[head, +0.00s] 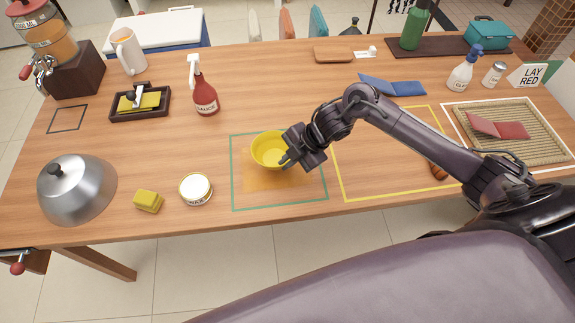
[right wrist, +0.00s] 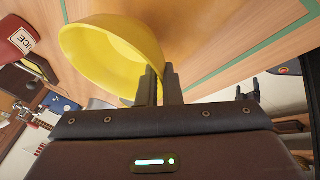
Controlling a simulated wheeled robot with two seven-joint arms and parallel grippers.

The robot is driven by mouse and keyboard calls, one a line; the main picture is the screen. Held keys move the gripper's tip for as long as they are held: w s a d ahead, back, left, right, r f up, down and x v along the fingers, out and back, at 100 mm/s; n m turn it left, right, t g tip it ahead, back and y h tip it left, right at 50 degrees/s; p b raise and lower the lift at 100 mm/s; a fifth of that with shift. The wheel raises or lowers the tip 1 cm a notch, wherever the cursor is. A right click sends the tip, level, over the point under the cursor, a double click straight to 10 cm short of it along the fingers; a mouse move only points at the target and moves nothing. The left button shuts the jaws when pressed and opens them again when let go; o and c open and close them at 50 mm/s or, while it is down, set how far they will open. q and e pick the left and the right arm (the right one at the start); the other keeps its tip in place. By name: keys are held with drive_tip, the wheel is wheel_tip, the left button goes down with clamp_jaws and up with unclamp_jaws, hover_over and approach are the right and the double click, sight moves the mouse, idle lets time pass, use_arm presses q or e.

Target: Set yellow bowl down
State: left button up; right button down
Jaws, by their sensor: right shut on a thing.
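The yellow bowl (head: 268,152) is upright in the head view, over the upper part of the green-outlined square (head: 232,190) and above or on an orange patch (head: 262,182) inside it. I cannot tell whether its base touches the table. My right gripper (head: 287,160) is shut on the bowl's right rim. In the right wrist view the bowl (right wrist: 110,45) fills the upper left, its rim between the fingers (right wrist: 160,85). My left gripper is not in the head view.
A yellow-outlined area (head: 340,185) lies right of the green square. A round tin (head: 196,189), a yellow sponge-like block (head: 148,201) and a metal dome (head: 77,190) stand to the left. A red sauce bottle (head: 204,92) stands behind. The table's front edge is close.

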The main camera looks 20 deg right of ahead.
wheel_tip(320, 180, down, 3)
drive_tip(key=shift+r, duration=0.1)
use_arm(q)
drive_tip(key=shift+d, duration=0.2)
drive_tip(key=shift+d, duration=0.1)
use_arm(e)
drive_tip(key=shift+f, duration=0.2)
drive_tip(key=c, duration=1.6)
unclamp_jaws()
